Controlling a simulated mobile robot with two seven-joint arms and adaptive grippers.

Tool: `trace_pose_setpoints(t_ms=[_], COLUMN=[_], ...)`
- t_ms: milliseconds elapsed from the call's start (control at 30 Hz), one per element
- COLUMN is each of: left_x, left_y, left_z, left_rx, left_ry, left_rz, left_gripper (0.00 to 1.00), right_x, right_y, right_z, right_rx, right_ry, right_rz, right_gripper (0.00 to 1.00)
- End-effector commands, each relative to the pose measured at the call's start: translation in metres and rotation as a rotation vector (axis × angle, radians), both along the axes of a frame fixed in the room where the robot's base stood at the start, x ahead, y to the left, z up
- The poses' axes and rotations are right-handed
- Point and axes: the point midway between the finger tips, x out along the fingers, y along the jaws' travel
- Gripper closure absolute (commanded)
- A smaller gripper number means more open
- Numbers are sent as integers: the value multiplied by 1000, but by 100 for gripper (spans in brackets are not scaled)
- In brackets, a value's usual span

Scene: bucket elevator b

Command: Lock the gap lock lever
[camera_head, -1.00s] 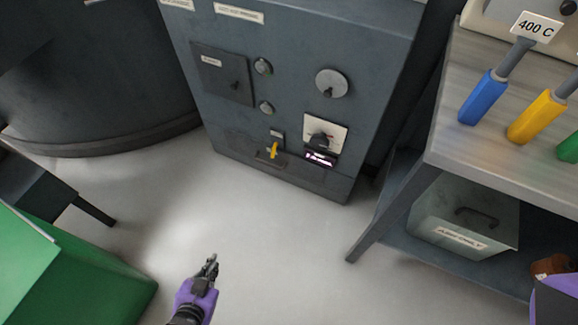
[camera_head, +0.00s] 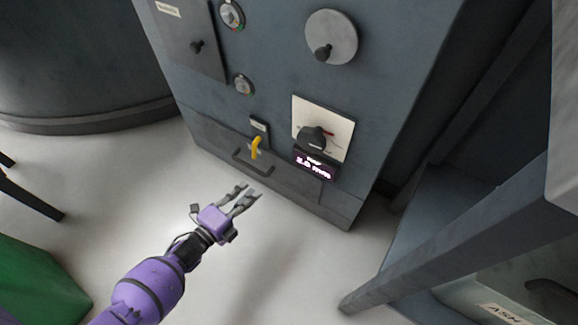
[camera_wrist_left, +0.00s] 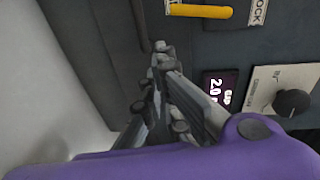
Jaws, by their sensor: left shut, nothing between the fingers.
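The yellow gap lock lever (camera_head: 256,147) is low on the front of the grey cabinet (camera_head: 270,60), hanging roughly downward below a small label plate (camera_head: 260,126). In the left wrist view the yellow lever (camera_wrist_left: 200,11) lies across the top edge, beside a white label reading "LOCK" (camera_wrist_left: 258,12). My left gripper (camera_head: 251,190) is in front of the cabinet, below the lever in the picture and apart from it. In the wrist view its fingertips (camera_wrist_left: 162,52) are together and empty, pointing toward the panel. My right gripper is out of view.
A dark handle (camera_head: 252,166) sits just below the lever. To its right are a gap dial with a black knob (camera_head: 312,137) and a lit display (camera_head: 314,167). A grey bench frame (camera_head: 450,240) stands at right, a green box (camera_head: 40,285) at lower left. The floor between is clear.

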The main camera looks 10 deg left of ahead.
Motion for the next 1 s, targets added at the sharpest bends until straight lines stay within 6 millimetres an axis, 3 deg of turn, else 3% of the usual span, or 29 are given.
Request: trace_pose_setpoints(t_ms=[33, 200, 667, 833, 1000], left_x=[-9, -14, -14, 1, 31], left_y=[2, -6, -8, -15, -32], left_z=[3, 19, 20, 19, 17], left_rx=[49, 152, 179, 177, 177], left_ry=[-42, -174, -194, -197, -196], left_rz=[-22, -73, -77, -77, -79], left_gripper=[100, 100, 100, 100, 100], right_x=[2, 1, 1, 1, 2], right_y=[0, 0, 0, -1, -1], right_z=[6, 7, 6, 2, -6], right_rx=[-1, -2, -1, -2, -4], right_ry=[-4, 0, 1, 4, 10], right_rz=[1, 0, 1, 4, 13], right_gripper=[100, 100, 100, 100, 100])
